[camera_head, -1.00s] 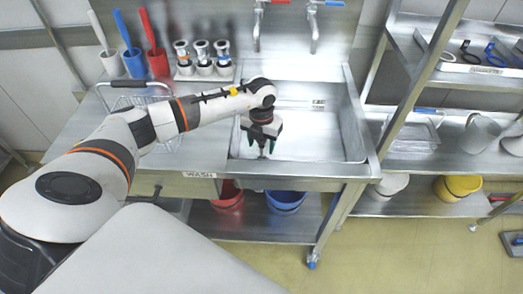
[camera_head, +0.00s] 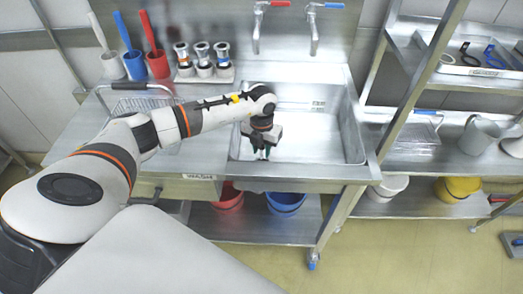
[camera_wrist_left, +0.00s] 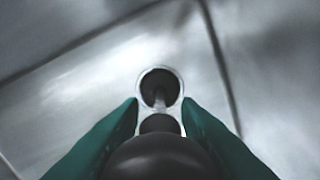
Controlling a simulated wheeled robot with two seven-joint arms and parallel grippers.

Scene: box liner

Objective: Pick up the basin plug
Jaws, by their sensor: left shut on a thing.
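My left gripper (camera_head: 264,155) reaches down into the front left part of the steel sink (camera_head: 305,148). In the left wrist view its two green fingers (camera_wrist_left: 160,102) are shut on the basin plug (camera_wrist_left: 160,158), a dark rounded piece with a narrower dark part beyond it. Beyond the plug, a dark round drain hole (camera_wrist_left: 152,84) with a pale rim shows in the metal floor. I cannot tell whether the plug touches the drain. The plug is too small to make out in the head view. My right gripper is out of view.
Two taps (camera_head: 313,35) hang over the sink's back. A wire basket (camera_head: 140,104) and several brushes in cups (camera_head: 158,64) stand on the left counter. Shelves with a grey jug (camera_head: 479,135) stand at the right. A blue bucket (camera_head: 286,202) is below.

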